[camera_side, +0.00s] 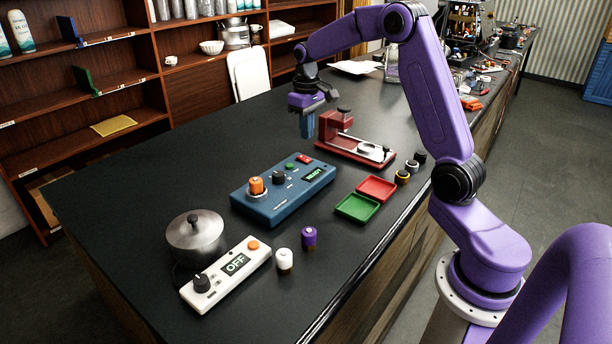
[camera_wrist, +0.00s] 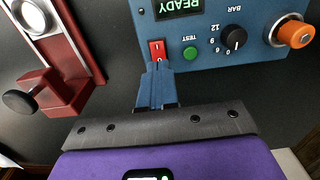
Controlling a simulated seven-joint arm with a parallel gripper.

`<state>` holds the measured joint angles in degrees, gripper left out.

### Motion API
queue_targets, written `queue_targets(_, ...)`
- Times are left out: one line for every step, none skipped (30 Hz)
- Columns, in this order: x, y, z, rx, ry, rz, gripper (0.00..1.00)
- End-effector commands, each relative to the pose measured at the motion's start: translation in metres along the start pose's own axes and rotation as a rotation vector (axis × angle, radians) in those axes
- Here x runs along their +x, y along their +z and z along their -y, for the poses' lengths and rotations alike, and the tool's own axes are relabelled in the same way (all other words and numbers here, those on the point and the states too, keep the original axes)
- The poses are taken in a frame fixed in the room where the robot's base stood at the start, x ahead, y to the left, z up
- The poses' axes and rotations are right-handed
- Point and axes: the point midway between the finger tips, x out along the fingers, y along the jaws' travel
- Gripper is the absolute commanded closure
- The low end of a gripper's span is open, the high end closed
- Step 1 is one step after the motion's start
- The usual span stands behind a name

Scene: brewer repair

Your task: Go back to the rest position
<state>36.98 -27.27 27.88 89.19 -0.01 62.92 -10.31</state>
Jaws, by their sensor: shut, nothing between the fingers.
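My gripper (camera_side: 307,136) is shut and empty, pointing down. In the side view its blue fingers are just above the far edge of the blue box. In the wrist view the shut fingertips (camera_wrist: 156,66) appear close to the red rocker switch (camera_wrist: 157,50); I cannot tell the exact gap. The blue box (camera_side: 262,207) carries a lit READY display (camera_side: 314,173), a green TEST button (camera_wrist: 190,53), a black BAR dial (camera_wrist: 233,38) and an orange-topped part (camera_wrist: 294,34) at one end.
A red clamp-like stand (camera_side: 343,146) is close beside my gripper. Red (camera_side: 376,189) and green (camera_side: 357,207) trays lie to the right. A metal pot (camera_side: 195,236), a white control box reading OFF (camera_side: 226,273) and small white and purple cylinders stand at the front.

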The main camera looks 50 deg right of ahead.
Motion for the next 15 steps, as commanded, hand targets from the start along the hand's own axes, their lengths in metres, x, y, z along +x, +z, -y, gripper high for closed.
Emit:
queue_targets(-0.002,0.002,0.01,-0.021,0.0,-0.002,1.0)
queue_targets(-0.003,0.004,0.017,-0.035,0.0,-0.002,1.0)
queue_targets(-0.005,0.008,0.028,-0.06,0.0,-0.003,1.0)
queue_targets(-0.007,0.011,0.038,-0.083,0.0,-0.004,1.0)
queue_targets(-0.009,0.016,0.049,-0.107,0.0,-0.004,1.0)
queue_targets(-0.011,0.023,0.065,-0.143,0.0,-0.004,1.0)
queue_targets(-0.013,0.029,0.077,-0.171,0.0,-0.006,1.0)
queue_targets(-0.015,0.036,0.088,-0.199,0.0,-0.008,1.0)
queue_targets(-0.016,0.046,0.102,-0.237,0.0,-0.009,1.0)
queue_targets(-0.018,0.053,0.113,-0.265,-0.001,-0.009,1.0)
queue_targets(-0.019,0.061,0.123,-0.293,-0.001,-0.01,1.0)
queue_targets(-0.02,0.073,0.136,-0.33,-0.001,-0.01,1.0)
queue_targets(-0.021,0.082,0.144,-0.357,-0.001,-0.011,1.0)
queue_targets(-0.022,0.091,0.153,-0.384,-0.002,-0.012,1.0)
queue_targets(-0.023,0.103,0.163,-0.422,-0.002,-0.014,1.0)
